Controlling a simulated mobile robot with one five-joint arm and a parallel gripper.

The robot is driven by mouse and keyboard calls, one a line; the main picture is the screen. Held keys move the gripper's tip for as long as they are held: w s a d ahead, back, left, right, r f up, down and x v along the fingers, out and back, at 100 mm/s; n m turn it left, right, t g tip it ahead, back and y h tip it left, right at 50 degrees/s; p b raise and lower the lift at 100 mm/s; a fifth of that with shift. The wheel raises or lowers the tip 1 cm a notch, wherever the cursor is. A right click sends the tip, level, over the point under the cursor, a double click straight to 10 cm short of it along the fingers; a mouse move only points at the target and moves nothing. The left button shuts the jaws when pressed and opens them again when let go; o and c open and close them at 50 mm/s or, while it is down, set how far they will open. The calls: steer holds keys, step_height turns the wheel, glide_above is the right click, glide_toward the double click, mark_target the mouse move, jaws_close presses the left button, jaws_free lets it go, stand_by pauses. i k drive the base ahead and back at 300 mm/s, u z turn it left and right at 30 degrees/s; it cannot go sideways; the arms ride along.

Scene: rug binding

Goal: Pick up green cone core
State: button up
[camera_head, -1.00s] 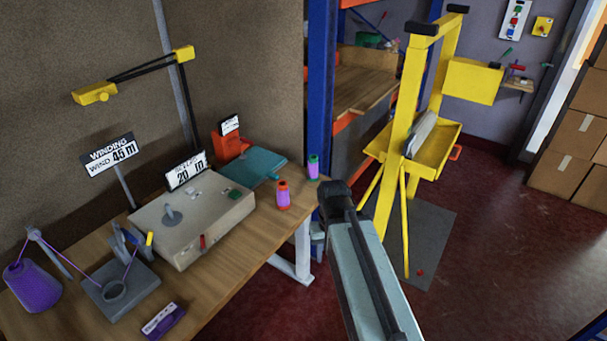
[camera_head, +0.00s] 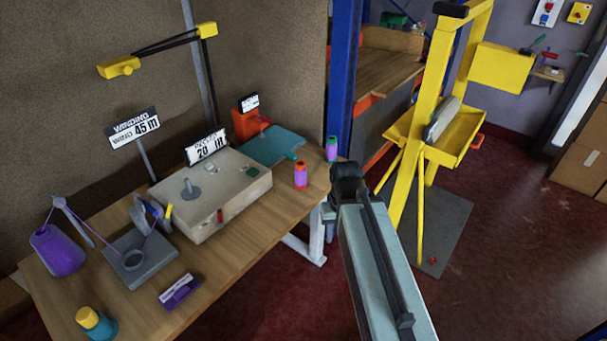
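On the wooden table's far right corner stands a small upright cone with a green core (camera_head: 332,149), wound with purple thread. Beside it, nearer and to the left, stands a similar cone with an orange-red core (camera_head: 300,174) and purple thread. My arm reaches up from the bottom right, its dark far joint just right of the table edge, apart from both cones in the picture. My gripper's fingers do not show.
The table (camera_head: 230,238) holds a beige scale box (camera_head: 212,205), a winding device (camera_head: 140,260), a purple cone (camera_head: 57,250) and a yellow-and-teal piece (camera_head: 95,323). A yellow frame (camera_head: 425,130) stands right of my arm. Red floor (camera_head: 515,245) is clear at right.

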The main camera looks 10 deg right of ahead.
mark_target(331, 154)
steer(key=u, duration=3.45)
steer(key=k, duration=1.65)
steer(key=z, duration=1.3)
steer(key=i, duration=1)
steer(key=z, duration=0.1)
